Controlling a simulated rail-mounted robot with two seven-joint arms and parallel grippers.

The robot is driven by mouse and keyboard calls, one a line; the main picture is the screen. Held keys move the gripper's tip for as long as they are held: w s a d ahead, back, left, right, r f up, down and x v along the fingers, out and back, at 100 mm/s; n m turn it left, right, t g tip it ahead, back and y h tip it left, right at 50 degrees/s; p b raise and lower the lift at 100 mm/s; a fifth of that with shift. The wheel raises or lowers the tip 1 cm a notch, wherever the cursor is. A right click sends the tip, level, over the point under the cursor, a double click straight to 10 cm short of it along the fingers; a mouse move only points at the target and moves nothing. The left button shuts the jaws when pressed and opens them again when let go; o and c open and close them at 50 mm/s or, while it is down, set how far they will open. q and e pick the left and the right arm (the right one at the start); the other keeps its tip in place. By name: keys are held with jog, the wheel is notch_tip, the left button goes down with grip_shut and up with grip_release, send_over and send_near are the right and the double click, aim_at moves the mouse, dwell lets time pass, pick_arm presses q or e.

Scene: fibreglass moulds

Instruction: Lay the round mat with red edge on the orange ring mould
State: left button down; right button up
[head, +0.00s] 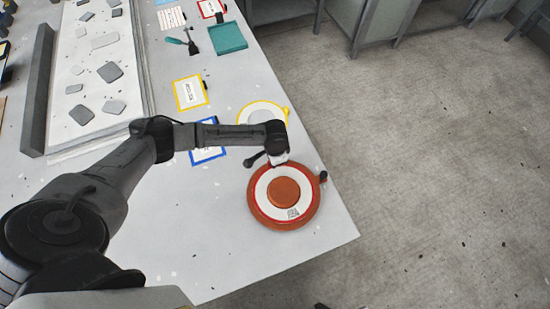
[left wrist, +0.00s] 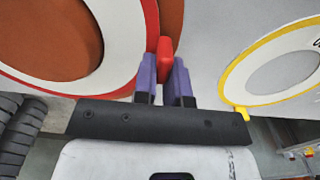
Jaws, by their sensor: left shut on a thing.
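The round mat with red edge (head: 262,193) is a white ring over the orange ring mould (head: 284,192) near the table's right edge. Orange shows through the mat's central hole and outside its rim, mostly on the near side. Whether the mat rests fully on the mould or hovers slightly, I cannot tell. My left gripper (head: 279,158) is at the far side of the mat. In the left wrist view, its purple fingers (left wrist: 165,78) are shut on the mat's red tab (left wrist: 165,50); the mat's white face (left wrist: 124,30) and the mould (left wrist: 172,22) are beside it. My right gripper is not in view.
A yellow-edged round mat (head: 262,107) lies just beyond my gripper. Blue-edged (head: 208,155) and yellow-edged (head: 190,93) cards lie left of it. A teal tray (head: 228,38) is farther back. A framed panel with grey pieces (head: 95,70) is at left. The near table corner is clear.

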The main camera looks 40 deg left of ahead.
pick_arm(q)
jog(key=shift+f, duration=0.25)
dwell(0.8)
jog(key=c, duration=1.1)
grip_release()
jog(key=shift+r+p, duration=0.1)
jog(key=shift+p, duration=0.2)
notch_tip(320, 180, up, 14)
jog(key=p, duration=0.1)
jog(key=shift+f, duration=0.2)
